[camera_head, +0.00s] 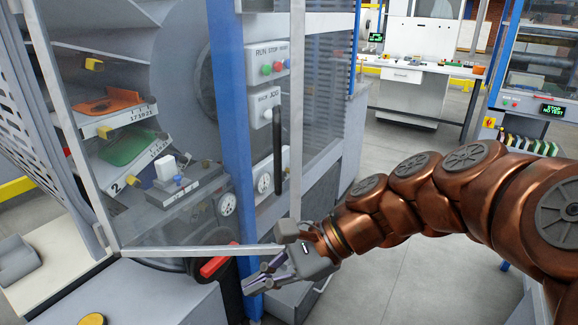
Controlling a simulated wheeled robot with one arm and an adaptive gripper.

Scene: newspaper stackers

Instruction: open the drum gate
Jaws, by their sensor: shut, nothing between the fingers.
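The drum gate looks to be the clear panel in a pale metal frame (190,250) on the machine at left. A black upright bar handle (278,143) shows near its right edge. The large grey drum (185,65) shows behind the clear panel. I cannot tell whether the gate is fully closed or slightly ajar. My gripper (256,284) is shut and empty, low by the foot of the blue post (228,110), below the gate's bottom rail and well below the black handle. Whether it touches the post is unclear.
A red lever (216,265) lies just left of my gripper. A button box (270,62) and gauges sit behind the clear panel. A grey cabinet (150,290) fills the lower left. Open floor (390,220) lies at right, with a white workbench (415,70) beyond.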

